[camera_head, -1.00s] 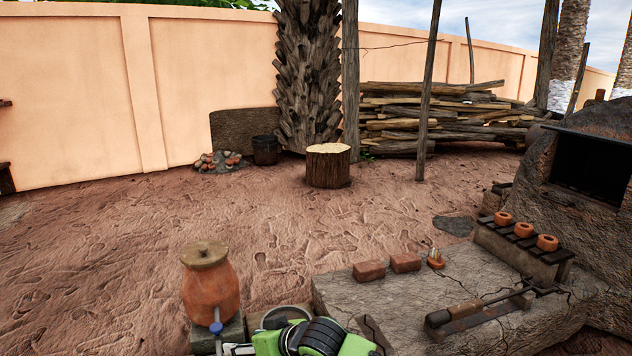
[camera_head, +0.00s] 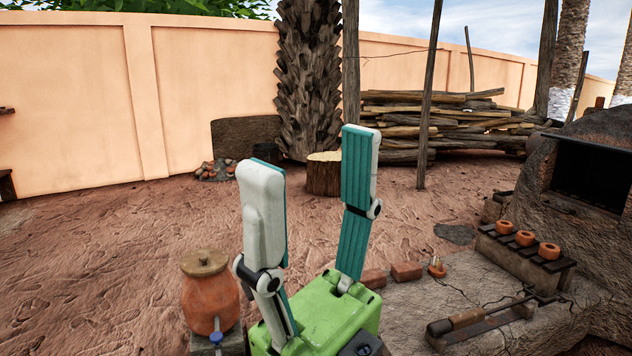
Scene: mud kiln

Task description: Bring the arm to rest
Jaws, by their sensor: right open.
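My right gripper (camera_head: 314,170) stands upright in the lower middle of the head view, close to the camera. Its green body (camera_head: 330,318) is at the bottom, and two long white fingers with teal pads point up. The fingers are wide apart with nothing between them. The gripper hides part of the stone slab's left end and part of the ground behind it. My left gripper is not in the picture.
A clay jar (camera_head: 209,298) with a lid and blue tap stands left of the gripper. Right of it, a stone slab (camera_head: 470,285) bears bricks (camera_head: 407,271), a long-handled tool (camera_head: 470,316) and a rack with several clay pots (camera_head: 525,238). A tree stump (camera_head: 323,178) stands behind.

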